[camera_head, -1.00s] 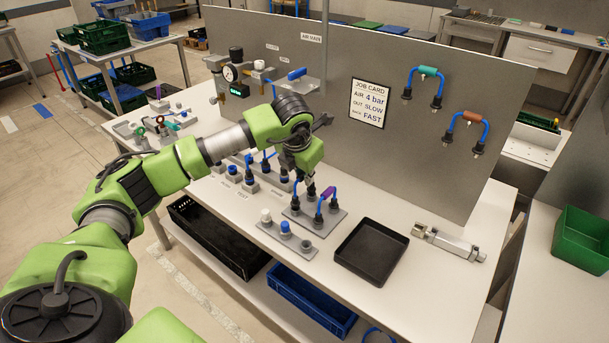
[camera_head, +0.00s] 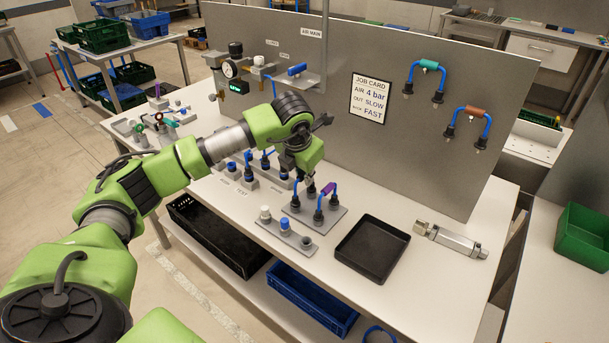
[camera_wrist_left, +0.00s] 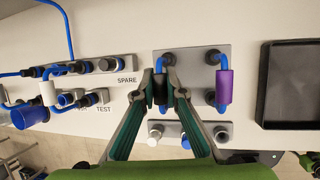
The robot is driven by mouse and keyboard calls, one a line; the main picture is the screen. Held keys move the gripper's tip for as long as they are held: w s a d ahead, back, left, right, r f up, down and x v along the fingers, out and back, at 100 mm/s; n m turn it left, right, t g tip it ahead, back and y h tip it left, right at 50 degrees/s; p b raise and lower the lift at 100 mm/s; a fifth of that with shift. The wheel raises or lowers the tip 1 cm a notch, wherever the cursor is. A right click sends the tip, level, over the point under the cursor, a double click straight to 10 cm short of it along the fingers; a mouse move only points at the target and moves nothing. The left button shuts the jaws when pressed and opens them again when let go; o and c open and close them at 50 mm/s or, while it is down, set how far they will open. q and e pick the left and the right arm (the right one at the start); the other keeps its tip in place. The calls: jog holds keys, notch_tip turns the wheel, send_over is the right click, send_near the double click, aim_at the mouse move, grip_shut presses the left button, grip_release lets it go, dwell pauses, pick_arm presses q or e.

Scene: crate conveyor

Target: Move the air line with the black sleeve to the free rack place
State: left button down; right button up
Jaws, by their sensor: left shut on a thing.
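My left gripper (camera_head: 308,181) is low over the bench, at the grey plate (camera_head: 306,215). In the left wrist view its fingers (camera_wrist_left: 160,77) are shut on a short blue air line with a dark sleeve (camera_wrist_left: 160,92), at the left side of the plate (camera_wrist_left: 194,78). The fingers partly hide this line, and I cannot tell whether its ends are seated. A blue line with a purple sleeve (camera_head: 328,188) stands beside it on the same plate; it also shows in the left wrist view (camera_wrist_left: 223,87). My right gripper is not in view.
Lines with teal (camera_head: 429,66) and orange (camera_head: 476,110) sleeves hang on the upright panel. A black tray (camera_head: 373,248) and silver cylinder (camera_head: 452,240) lie to the right. Capped fittings (camera_head: 285,226) stand in front. Lines and fittings crowd the SPARE and TEST labels at left.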

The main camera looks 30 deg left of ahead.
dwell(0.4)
pick_arm(q)
jog(key=c, duration=2)
grip_release()
jog(key=o, duration=0.6)
jog(key=shift+c, duration=0.2)
jog(key=shift+r+p, duration=1.8)
jog(key=shift+r, duration=1.2)
jog(key=shift+f, duration=0.1)
